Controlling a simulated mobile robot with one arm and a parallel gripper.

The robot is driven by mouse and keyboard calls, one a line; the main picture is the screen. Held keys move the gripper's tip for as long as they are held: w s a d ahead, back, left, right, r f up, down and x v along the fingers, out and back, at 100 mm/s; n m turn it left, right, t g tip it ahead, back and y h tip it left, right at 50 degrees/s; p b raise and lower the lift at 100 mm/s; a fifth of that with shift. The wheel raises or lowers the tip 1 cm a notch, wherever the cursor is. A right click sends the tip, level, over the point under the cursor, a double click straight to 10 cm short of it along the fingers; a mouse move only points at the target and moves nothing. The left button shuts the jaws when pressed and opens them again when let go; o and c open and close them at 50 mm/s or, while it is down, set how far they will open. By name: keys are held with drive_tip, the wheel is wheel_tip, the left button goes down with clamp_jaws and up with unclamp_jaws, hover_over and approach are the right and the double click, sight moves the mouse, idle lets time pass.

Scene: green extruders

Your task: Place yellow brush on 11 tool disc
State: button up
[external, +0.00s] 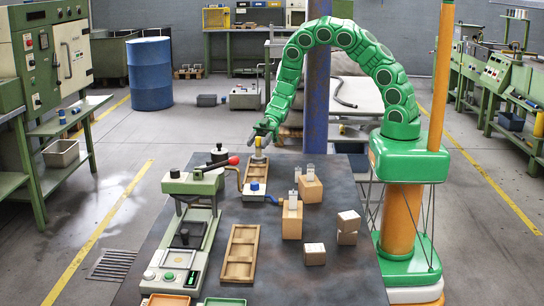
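My green arm arches over from the right, and my gripper (264,131) points down above the far end of the dark table. Just below it is a small yellow-topped object (259,143), possibly the yellow brush, over the far wooden tray (257,168). I cannot tell whether the fingers touch or hold it. A small blue, white and yellow piece (254,187) sits at the near end of that tray. I cannot make out a disc marked 11; a dark round-topped item (219,152) stands to the left of the gripper.
A green press-like machine (192,215) with a red-handled lever fills the table's left side. A second wooden tray (240,254) lies nearer. Several wooden blocks (314,253) stand on the right, some bearing clear pieces. The near-right tabletop is clear.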

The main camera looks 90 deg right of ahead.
drive_tip(key=shift+r, duration=0.1)
drive_tip(key=s+d+r, duration=0.1)
drive_tip(key=d+r, duration=0.3)
drive_tip(key=r, duration=0.5)
drive_tip(key=shift+s, duration=0.4)
drive_tip(key=shift+d, duration=0.15)
idle(0.5)
